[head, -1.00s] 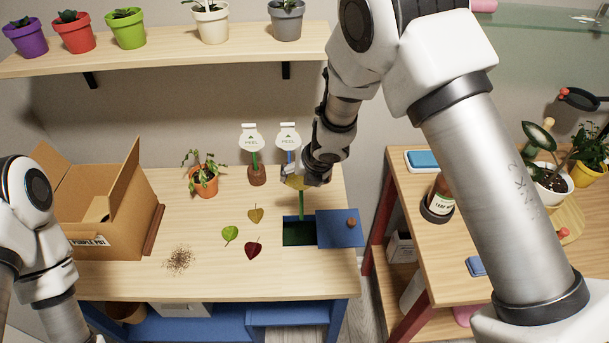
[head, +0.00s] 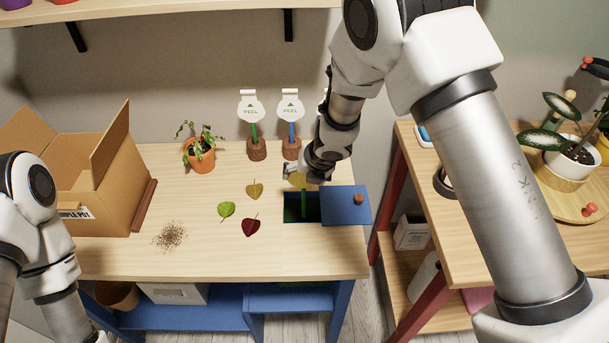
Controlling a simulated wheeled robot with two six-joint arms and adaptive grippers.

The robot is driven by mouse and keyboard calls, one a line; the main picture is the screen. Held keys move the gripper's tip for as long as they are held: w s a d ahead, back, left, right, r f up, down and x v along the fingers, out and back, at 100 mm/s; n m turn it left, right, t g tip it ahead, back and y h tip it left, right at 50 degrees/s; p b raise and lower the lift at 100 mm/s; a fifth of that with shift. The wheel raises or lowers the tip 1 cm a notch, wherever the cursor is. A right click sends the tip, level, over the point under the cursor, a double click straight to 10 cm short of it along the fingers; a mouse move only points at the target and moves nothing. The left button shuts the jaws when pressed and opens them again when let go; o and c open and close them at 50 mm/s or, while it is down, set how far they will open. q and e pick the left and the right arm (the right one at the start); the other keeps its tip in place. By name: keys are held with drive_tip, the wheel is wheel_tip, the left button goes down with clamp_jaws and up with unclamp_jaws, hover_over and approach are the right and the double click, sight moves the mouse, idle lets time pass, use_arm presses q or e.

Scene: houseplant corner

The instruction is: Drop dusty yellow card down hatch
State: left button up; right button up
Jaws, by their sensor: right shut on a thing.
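My right gripper (head: 297,172) is shut on the yellow card (head: 297,180), above the hatch's far edge. A green stake (head: 303,203) hangs below the card, its lower part in front of or inside the dark hatch opening (head: 291,212); I cannot tell how deep. The fingers partly hide the card, and dust on it is too small to make out. The blue hatch lid (head: 340,212) with a round knob lies to the right of the opening, leaving it uncovered. My left arm shows at the left edge, but its gripper is out of view.
Several loose leaves (head: 250,227), a dirt pile (head: 170,237), a potted plant (head: 201,157) and an open cardboard box (head: 104,198) are to the left. A second table (head: 455,240) stands right.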

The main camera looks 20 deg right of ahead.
drive_tip(key=shift+f, duration=0.25)
drive_tip(key=shift+r, duration=0.1)
drive_tip(key=o, duration=0.8)
drive_tip(key=shift+c, duration=0.2)
drive_tip(key=p+v, duration=0.3)
drive_tip(key=v, duration=0.7)
idle(0.3)
idle(0.4)
